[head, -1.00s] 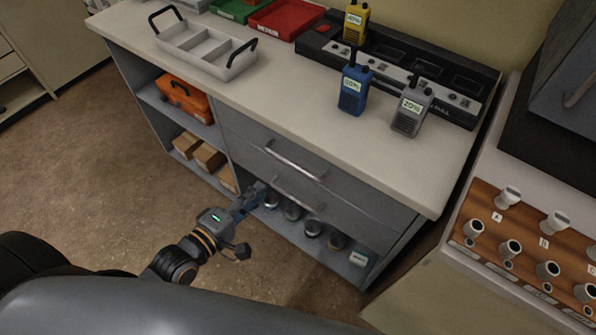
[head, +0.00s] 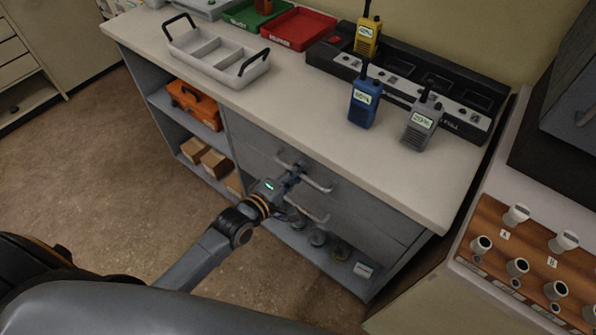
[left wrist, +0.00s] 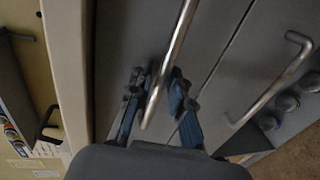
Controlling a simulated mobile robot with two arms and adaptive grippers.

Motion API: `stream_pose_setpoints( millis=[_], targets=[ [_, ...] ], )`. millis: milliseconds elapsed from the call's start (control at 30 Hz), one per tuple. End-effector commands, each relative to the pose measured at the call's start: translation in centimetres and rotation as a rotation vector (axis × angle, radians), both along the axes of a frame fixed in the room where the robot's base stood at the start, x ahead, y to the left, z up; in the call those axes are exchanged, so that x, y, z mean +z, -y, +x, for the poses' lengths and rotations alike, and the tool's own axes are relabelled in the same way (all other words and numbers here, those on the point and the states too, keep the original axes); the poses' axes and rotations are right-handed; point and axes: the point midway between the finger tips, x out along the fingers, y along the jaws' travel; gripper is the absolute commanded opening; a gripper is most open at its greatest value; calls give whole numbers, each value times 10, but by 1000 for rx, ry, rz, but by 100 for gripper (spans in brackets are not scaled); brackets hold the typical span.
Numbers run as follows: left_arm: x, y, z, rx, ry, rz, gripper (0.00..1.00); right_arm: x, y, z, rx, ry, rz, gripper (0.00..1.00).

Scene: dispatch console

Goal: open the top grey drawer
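The top grey drawer (head: 255,138) sits under the white counter, with its front flush with the cabinet. Its silver bar handle (head: 318,183) is partly hidden by my left gripper (head: 291,171) in the head view. In the left wrist view this handle (left wrist: 170,62) passes between the two blue-padded fingers of my left gripper (left wrist: 158,84). The fingers are apart, with visible gaps to the bar, near one end of it. My right gripper is not in view.
A lower drawer handle (head: 306,209) is just below. The counter (head: 300,125) holds a divided tray (head: 208,62), blue radio (head: 364,103), grey radio (head: 421,124) and charger. An orange case (head: 194,104) and boxes fill open shelves. Floor at left is clear.

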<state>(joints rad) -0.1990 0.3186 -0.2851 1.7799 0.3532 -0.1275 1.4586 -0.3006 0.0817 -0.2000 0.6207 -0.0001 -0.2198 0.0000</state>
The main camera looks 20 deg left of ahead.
Motion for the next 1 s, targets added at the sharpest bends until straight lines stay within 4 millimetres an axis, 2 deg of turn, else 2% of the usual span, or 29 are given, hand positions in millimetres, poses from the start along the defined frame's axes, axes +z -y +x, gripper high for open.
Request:
stream_pose_setpoints(
  millis=[267,367,400,767,1000],
  targets=[
    [-1,1,1,0,-1,0,20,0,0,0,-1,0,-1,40],
    [-1,1,1,0,-1,0,1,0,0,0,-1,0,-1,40],
    [-1,1,1,0,-1,0,0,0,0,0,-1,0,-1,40],
    [-1,0,-1,0,-2,0,0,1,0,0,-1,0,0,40],
    [1,-6,-18,-1,-5,1,0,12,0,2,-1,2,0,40]
  ],
)
